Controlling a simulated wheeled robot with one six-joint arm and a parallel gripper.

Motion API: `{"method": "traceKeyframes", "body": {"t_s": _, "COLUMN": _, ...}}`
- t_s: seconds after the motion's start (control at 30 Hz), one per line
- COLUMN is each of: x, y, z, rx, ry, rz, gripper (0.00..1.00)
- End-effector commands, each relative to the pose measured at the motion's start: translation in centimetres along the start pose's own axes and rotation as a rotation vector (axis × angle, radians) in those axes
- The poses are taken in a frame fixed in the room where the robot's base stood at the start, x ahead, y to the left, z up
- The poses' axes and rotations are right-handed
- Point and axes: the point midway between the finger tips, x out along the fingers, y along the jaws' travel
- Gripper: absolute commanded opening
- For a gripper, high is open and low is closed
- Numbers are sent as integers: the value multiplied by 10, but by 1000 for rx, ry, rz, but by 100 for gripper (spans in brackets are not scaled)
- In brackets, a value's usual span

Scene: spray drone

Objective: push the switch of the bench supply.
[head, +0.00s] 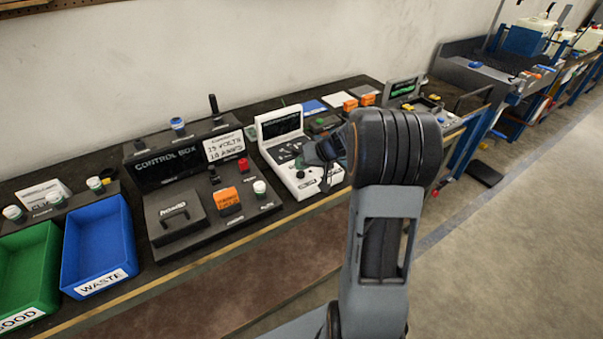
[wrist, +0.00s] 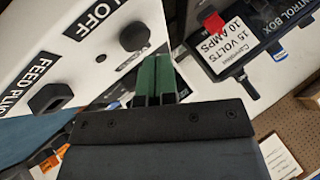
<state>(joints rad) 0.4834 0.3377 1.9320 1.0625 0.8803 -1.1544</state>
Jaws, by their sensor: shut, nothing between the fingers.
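A white unit with an upright dark screen (head: 290,150) stands on the bench; it looks like the bench supply, though I cannot read its name. In the wrist view its white panel (wrist: 85,55) carries a dark round knob or button (wrist: 134,36) beside the word OFF, and a dark faceted knob (wrist: 50,98) by a FEED label. I cannot tell which part is the switch. My gripper (wrist: 155,78) is shut and empty, its green fingers over the panel's edge near the round knob. Contact cannot be seen. In the head view my arm partly covers the unit's right side.
A black control box (head: 165,165) with a card reading 15 VOLTS 10 AMPS (head: 225,147) stands left of the white unit. A blue WASTE bin (head: 98,240) and a green bin (head: 28,265) lie farther left. Small orange items (head: 350,104) sit behind.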

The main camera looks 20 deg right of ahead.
Motion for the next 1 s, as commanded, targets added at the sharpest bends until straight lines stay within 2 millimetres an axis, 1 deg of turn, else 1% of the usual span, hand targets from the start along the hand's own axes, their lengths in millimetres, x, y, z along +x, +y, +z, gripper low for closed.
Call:
{"method": "traceKeyframes", "body": {"t_s": 0.27, "x": -4, "y": -3, "z": -3, "rx": -1, "ry": 1, "rz": 0, "gripper": 0}}
{"method": "traceKeyframes", "body": {"t_s": 0.73, "x": -37, "y": -27, "z": -27, "rx": -1, "ry": 1, "rz": 0, "gripper": 0}}
{"method": "traceKeyframes", "body": {"t_s": 0.87, "x": -42, "y": -30, "z": -30, "rx": -1, "ry": 0, "rz": 0, "gripper": 0}}
{"method": "traceKeyframes", "body": {"t_s": 1.0, "x": -42, "y": -31, "z": -30, "rx": 0, "ry": -1, "rz": 0, "gripper": 0}}
